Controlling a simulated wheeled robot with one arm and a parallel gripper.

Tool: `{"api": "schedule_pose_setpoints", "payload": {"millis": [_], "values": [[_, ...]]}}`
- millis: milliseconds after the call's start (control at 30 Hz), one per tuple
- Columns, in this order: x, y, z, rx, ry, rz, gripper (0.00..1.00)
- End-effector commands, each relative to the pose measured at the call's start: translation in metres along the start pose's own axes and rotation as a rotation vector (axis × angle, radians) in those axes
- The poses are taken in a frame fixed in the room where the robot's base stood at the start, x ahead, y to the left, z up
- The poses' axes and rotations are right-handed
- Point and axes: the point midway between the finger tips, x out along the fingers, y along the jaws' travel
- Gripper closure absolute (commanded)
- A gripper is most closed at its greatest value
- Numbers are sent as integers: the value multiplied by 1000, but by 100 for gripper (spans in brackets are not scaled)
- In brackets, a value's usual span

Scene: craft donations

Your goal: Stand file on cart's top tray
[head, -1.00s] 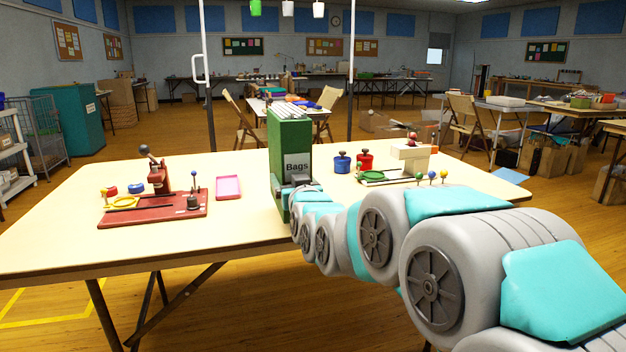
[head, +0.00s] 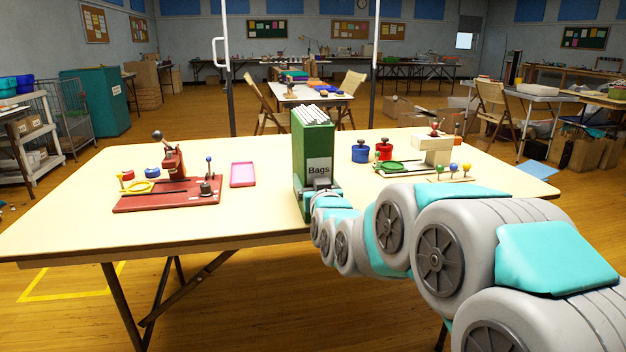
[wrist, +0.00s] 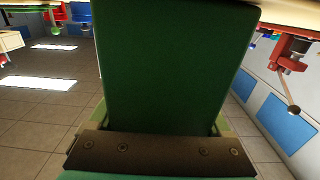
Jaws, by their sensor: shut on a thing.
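The file is a tall green holder labelled "Bags" (head: 313,150), with white sheets showing at its open top. It is upright over the front part of the cream table. I cannot tell whether its base touches the table. My gripper (head: 320,190) is shut on its lower front. In the wrist view the file's green face (wrist: 175,65) fills the middle, and the fingertips are hidden behind it. A white shelved unit (head: 46,168), possibly the cart, stands at the far left, partly cut off by the frame. Boxes sit on it, and its top tray is unclear.
On the table (head: 120,230) are a red press board (head: 165,195), a pink tray (head: 243,174), blue (head: 361,152) and red (head: 385,152) pots, and a cream press (head: 432,150). A wire cage (head: 75,135) stands beside the white unit. Wooden floor is open left of the table.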

Motion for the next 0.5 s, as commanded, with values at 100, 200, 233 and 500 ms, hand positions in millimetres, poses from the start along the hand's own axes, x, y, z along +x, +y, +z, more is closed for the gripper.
{"api": "schedule_pose_setpoints", "payload": {"millis": [100, 200, 233, 500], "values": [[0, 0, 0, 0, 2, 0, 8], [0, 0, 0, 0, 1, 0, 0], [0, 0, 0, 0, 1, 0, 0], [0, 0, -4, 0, 0, 0, 0]]}}
